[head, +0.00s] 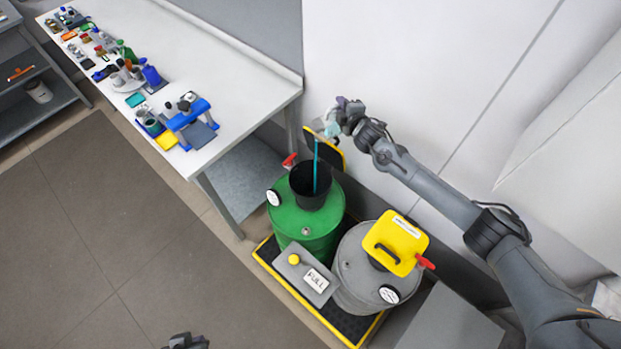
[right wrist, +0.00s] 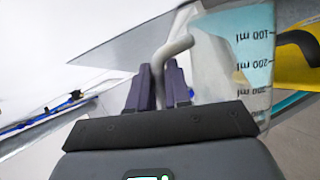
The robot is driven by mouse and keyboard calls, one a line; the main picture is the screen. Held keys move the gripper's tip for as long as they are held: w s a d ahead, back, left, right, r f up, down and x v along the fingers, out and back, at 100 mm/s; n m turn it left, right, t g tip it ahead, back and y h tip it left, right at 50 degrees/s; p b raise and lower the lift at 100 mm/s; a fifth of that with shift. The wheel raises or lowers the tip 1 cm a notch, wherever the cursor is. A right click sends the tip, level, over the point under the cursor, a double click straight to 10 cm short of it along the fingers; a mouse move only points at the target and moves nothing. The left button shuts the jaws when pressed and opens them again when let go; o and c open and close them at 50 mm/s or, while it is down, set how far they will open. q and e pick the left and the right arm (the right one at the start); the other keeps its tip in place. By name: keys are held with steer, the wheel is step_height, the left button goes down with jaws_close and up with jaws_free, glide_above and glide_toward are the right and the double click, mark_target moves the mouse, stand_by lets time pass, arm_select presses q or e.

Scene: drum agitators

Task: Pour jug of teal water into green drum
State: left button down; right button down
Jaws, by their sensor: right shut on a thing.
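The green drum (head: 295,236) stands upright with a black funnel (head: 311,200) on top. The funnel's yellow-edged lid (head: 338,155) is swung open behind it. My right gripper (head: 346,115) is above and behind the drum, shut on the jug's handle (right wrist: 176,47). The clear jug (head: 327,126) is tilted, and a thin teal stream (head: 315,165) runs down from it into the funnel. The right wrist view shows the jug's wall (right wrist: 240,50) with ml marks and teal water inside. My left gripper (head: 187,342) shows only partly at the bottom edge; its jaws are unclear.
A grey drum (head: 362,280) with a shut yellow lid (head: 397,240) stands to the right. A grey box labelled FULL (head: 308,277) is in front, on the yellow-edged tray (head: 325,318). A white bench (head: 235,85) with several bottles is at left. Open floor lies front left.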

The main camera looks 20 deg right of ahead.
steer(key=shift+s+a+r, duration=0.2)
steer(key=shift+a+r, duration=0.2)
steer(key=shift+a, duration=0.3)
steer(key=shift+a+r+n, duration=0.1)
steer(key=shift+a+n, duration=0.1)
steer(key=shift+n, duration=0.1)
steer(key=shift+s+a+r, duration=0.1)
steer(key=shift+a, duration=0.05)
steer(key=shift+a+t, duration=0.1)
steer(key=shift+t, duration=0.2)
